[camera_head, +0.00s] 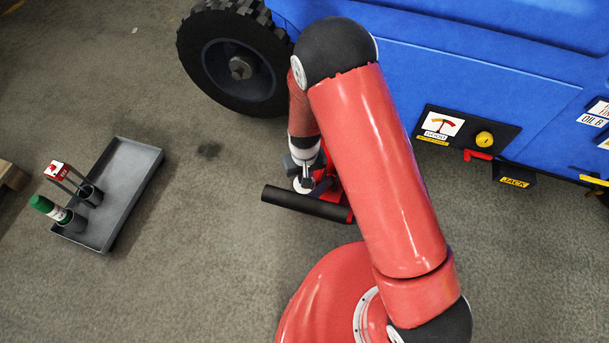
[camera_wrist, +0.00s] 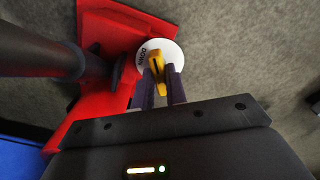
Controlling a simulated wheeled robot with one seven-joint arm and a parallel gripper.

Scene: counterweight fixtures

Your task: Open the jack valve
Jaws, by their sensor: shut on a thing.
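The jack is red, with a black handle (camera_head: 305,203), and stands on the floor beside the blue vehicle. Its red body (camera_wrist: 112,35) fills the upper left of the wrist view. The jack valve is a yellow knob (camera_wrist: 156,63) on a white round plate (camera_wrist: 171,50) with dark lettering, partly covered by my fingers. My gripper (camera_wrist: 163,82) is shut on the yellow knob, one dark finger on each side. In the head view my gripper (camera_head: 304,178) is small, at the jack beside the white plate, and the knob cannot be made out there.
A blue vehicle (camera_head: 480,80) with a black wheel (camera_head: 240,62) stands behind. A panel with a gauge (camera_head: 440,124) and a JACK label (camera_head: 514,181) is on its side. A grey tray (camera_head: 130,180) holding a green-capped can (camera_head: 50,209) lies left. Floor between tray and jack is clear.

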